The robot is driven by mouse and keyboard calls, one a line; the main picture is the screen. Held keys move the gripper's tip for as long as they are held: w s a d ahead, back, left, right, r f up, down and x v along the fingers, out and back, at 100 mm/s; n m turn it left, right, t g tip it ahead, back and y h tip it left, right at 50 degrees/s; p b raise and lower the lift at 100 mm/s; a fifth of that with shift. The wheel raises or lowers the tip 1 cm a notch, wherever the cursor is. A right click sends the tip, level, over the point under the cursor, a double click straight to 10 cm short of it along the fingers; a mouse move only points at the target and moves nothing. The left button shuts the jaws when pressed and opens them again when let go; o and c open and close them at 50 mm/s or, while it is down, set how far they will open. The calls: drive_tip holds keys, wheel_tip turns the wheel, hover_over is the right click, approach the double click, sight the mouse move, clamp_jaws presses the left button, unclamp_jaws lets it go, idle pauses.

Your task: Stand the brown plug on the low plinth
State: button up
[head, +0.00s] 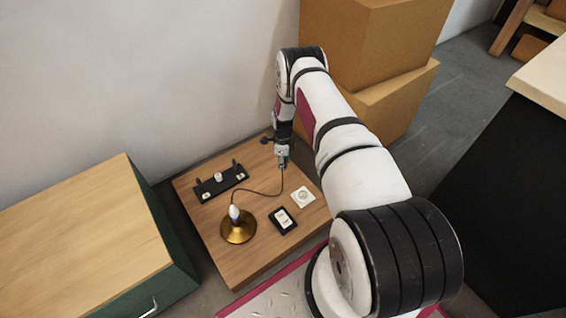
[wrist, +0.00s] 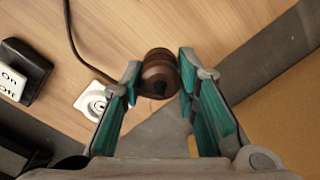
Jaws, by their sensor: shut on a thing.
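My gripper (head: 283,160) points down over the far right part of a low wooden platform (head: 205,232). In the wrist view its teal-padded fingers (wrist: 158,84) are shut on the brown plug (wrist: 157,66). A dark cord (wrist: 72,35) shows beside the plug there. In the head view the cord (head: 262,193) runs from the brass-based lamp (head: 238,230) up to my gripper. The plug is hard to make out in the head view. I cannot tell whether the wooden platform itself is the low plinth. The gap under the plug is not clear.
The platform also bears a black rack (head: 222,182) with upright posts, a black switch box (head: 283,220) and a white round-socket plate (head: 303,197). Cardboard boxes (head: 365,45) stand behind my arm. A green wood-topped cabinet (head: 80,235) stands at left.

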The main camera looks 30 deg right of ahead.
drive_tip(key=shift+f+b, duration=1.25)
drive_tip(key=shift+f, duration=1.05)
drive_tip(key=shift+f, duration=0.35)
drive_tip(key=o, duration=1.2)
wheel_tip(320, 180, up, 12)
drive_tip(key=shift+r, duration=0.1)
